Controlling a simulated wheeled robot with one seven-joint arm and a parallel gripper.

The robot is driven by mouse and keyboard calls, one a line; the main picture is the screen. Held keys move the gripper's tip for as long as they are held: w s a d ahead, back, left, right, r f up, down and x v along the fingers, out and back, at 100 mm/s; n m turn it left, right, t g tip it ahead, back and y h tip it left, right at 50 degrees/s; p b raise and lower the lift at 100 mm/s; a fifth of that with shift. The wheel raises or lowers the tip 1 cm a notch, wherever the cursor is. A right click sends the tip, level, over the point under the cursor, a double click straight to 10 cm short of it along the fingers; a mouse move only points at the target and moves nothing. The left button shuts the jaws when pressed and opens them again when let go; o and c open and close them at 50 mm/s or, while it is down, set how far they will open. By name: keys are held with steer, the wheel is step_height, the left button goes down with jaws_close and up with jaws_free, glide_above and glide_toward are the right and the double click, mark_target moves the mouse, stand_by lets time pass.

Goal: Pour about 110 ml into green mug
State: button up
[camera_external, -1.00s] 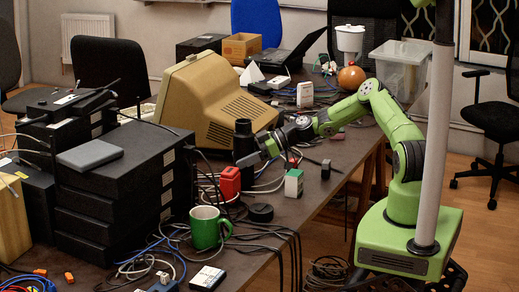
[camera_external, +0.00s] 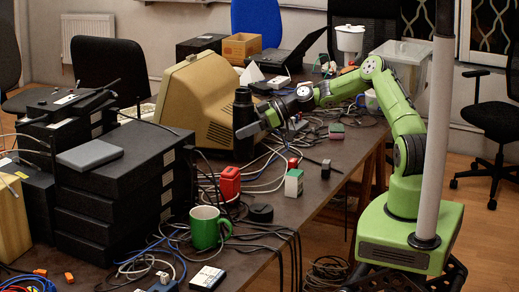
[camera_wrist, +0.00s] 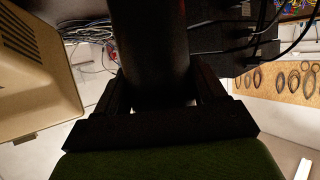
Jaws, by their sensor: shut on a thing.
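The green mug (camera_external: 206,231) stands upright on the near part of the table, with its pale inside showing and its handle to the right. My gripper (camera_external: 246,130) is shut on a tall black bottle (camera_external: 243,108), beyond and above the mug in the picture. The bottle is about upright and its top shows no cap that I can make out. In the wrist view, the black bottle (camera_wrist: 150,45) stands between my two dark fingers. The bottle's mouth and the mug's contents are hidden.
A black disc (camera_external: 261,212) lies right of the mug. A red block (camera_external: 230,183) and a green-white block (camera_external: 294,183) stand behind it. Cables cover much of the table. Stacked black boxes (camera_external: 120,190) rise at left; a beige monitor (camera_external: 196,100) stands close behind the bottle.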

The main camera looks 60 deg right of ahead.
mark_target(234, 114)
steer(key=shift+r, duration=2.7)
steer(key=s+a+n+g+y+b, duration=0.2)
steer(key=s+a+n+g+b, duration=0.3)
steer(key=a, duration=0.9)
steer(key=s+a+n+g+y+b, duration=0.15)
steer(key=s+a+y+b, duration=0.35)
steer(key=a, duration=0.8)
steer(key=s+a+n+g+h+b, duration=0.1)
steer(key=s+a+n+g+h, duration=0.15)
steer(key=s+a, duration=0.65)
step_height(234, 114, down, 6)
steer(key=d, duration=0.1)
steer(key=shift+s+y, duration=0.25)
steer(key=shift+y, duration=0.1)
steer(key=shift+d+f, duration=0.1)
steer(key=shift+f, duration=0.05)
